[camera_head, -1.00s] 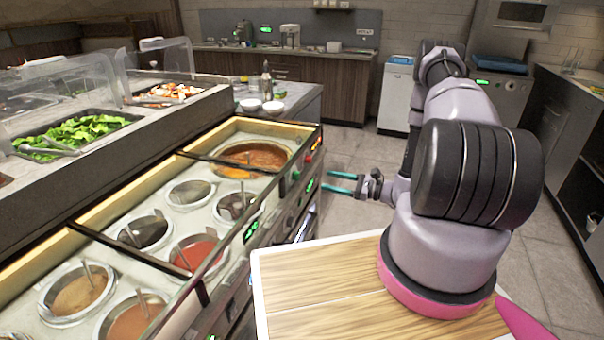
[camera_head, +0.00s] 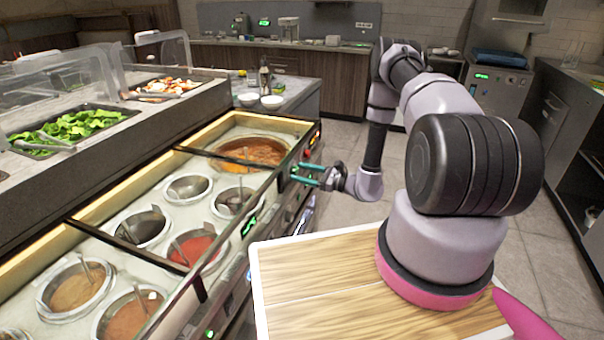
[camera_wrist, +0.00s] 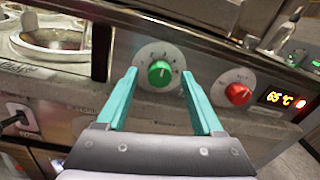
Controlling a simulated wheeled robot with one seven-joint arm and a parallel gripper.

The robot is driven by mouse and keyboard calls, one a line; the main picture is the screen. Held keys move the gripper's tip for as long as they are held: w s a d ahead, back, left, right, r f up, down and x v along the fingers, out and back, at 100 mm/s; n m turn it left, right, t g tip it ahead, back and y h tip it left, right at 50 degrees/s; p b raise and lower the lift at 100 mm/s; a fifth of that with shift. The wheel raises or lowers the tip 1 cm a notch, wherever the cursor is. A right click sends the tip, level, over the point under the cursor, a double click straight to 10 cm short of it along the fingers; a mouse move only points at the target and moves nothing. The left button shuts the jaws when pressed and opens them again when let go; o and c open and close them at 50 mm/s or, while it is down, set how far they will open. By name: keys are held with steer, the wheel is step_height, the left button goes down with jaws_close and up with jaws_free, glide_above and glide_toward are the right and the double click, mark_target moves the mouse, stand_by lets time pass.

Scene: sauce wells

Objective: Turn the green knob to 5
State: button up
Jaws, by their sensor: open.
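The green knob (camera_wrist: 160,73) sits on a white round dial on the counter's front panel in the wrist view. Its numbers are too small to read surely. My gripper (camera_wrist: 158,82) is open, with one teal finger on each side of the knob in the picture. I cannot tell whether the fingers touch it. In the head view my gripper (camera_head: 303,173) reaches the front panel of the sauce counter, and its fingers cover the knob area.
A red knob (camera_wrist: 238,94) is to the right of the green one, beside a display (camera_wrist: 279,99) reading 65 °C. The counter top holds several sauce wells, including a large one (camera_head: 252,152) at the far end. Open floor (camera_head: 345,140) lies right of the counter.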

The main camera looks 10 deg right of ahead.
jaws_close()
steer(key=shift+m, duration=0.4)
steer(key=shift+m+g, duration=0.4)
steer(key=shift+m, duration=6.9)
